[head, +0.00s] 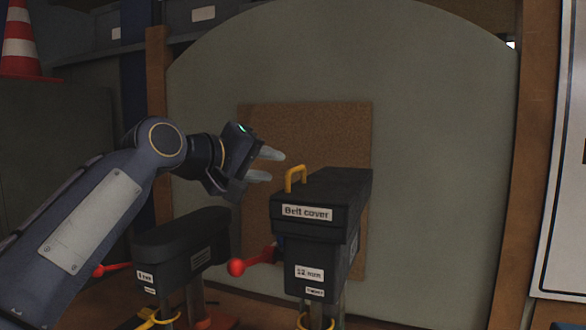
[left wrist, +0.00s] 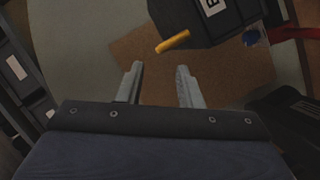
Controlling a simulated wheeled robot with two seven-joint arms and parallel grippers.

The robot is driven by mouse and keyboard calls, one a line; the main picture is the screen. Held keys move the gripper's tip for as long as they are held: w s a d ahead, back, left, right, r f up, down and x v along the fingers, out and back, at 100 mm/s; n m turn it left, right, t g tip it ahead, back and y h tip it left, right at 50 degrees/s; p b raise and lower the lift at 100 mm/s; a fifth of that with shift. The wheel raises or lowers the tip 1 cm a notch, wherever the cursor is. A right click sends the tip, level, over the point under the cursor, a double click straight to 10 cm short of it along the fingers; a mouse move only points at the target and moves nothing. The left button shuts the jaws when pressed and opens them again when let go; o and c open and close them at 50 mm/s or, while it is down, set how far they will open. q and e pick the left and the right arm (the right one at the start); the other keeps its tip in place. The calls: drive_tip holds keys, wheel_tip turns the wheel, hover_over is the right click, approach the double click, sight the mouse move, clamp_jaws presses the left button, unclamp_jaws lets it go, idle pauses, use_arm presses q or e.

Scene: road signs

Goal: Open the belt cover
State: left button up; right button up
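The black belt cover (head: 318,199) sits closed on top of a machine box labelled 12 mm (head: 310,272) in the head view. A yellow handle (head: 295,178) stands up at its front left. My left gripper (head: 270,165) is open and empty, just left of the handle and slightly above it, with its fingers pointing right. In the left wrist view the open fingers (left wrist: 160,85) show apart, with the yellow handle (left wrist: 173,41) beyond their tips, not between them. The belt cover (left wrist: 203,20) shows there at the top. My right gripper is not in view.
A second black machine (head: 180,242) stands to the left, below my left arm. A red ball-ended lever (head: 237,267) sticks out between the machines. A brown board (head: 258,125) is on the grey panel (head: 430,150) behind. A traffic cone (head: 20,45) is at upper left.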

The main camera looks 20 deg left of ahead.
use_arm(q)
drive_tip(key=p+x, duration=0.1)
drive_tip(key=x, duration=0.5)
drive_tip(key=shift+w+d+f, duration=0.1)
drive_tip(key=shift+w+f, duration=0.05)
drive_tip(key=shift+w, duration=0.05)
drive_tip(key=shift+c, duration=0.2)
clamp_jaws()
